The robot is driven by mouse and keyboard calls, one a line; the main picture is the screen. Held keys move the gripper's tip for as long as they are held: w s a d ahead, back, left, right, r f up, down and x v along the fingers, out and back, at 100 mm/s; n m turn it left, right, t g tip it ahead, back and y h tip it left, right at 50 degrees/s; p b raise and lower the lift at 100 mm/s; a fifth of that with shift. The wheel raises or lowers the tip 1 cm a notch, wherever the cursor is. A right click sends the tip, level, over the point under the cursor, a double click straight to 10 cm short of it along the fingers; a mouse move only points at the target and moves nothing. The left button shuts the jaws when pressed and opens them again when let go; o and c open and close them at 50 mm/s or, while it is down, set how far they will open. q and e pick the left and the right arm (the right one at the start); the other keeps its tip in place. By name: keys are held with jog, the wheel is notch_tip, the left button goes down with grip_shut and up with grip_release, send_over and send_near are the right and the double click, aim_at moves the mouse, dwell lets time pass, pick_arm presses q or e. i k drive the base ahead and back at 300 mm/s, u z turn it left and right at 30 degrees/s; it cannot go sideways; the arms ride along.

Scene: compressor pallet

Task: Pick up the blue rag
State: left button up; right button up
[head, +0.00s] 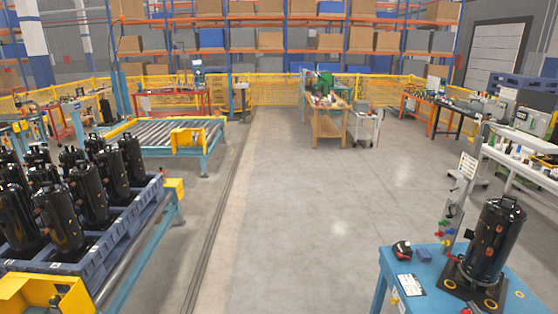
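Neither of my grippers shows in the head view.
A black compressor (487,243) stands upright on the blue table, with a red-and-black tool (401,249) near the back left edge. A pallet (92,262) of several black compressors stands at left. Open concrete floor (290,210) lies between.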

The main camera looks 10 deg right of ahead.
aim_at(423, 253)
jog(key=z, duration=0.25)
jog(key=i, duration=1.85)
jog(key=z, duration=1.35)
jog(key=i, duration=1.3)
jog(key=z, duration=1.05)
